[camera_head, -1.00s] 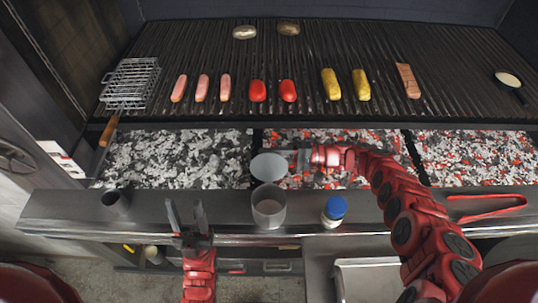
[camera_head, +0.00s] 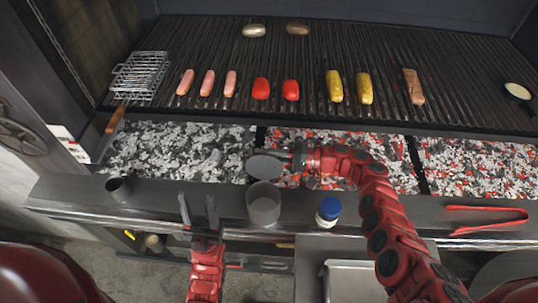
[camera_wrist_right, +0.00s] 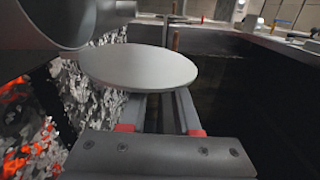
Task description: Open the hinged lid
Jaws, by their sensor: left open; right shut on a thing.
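The grey cylindrical canister (camera_head: 264,208) stands upright on the grill's front ledge, its top open. Its round grey lid (camera_head: 265,167) is raised behind the opening, over the coal bed side. In the right wrist view the lid (camera_wrist_right: 140,68) is a pale disc beyond the fingers. My right gripper (camera_head: 284,160) reaches in from the right and is shut on the lid at its edge; the disc partly hides the fingertips in the wrist view (camera_wrist_right: 165,108). My left gripper (camera_head: 198,212) is open and empty, pointing up just left of the canister, apart from it.
A blue-capped jar (camera_head: 328,211) stands right of the canister, and red tongs (camera_head: 487,218) lie farther right. A short dark cup (camera_head: 119,189) sits left on the ledge. Glowing coals (camera_head: 340,170) lie behind. Sausages and vegetables lie on the grate (camera_head: 310,55).

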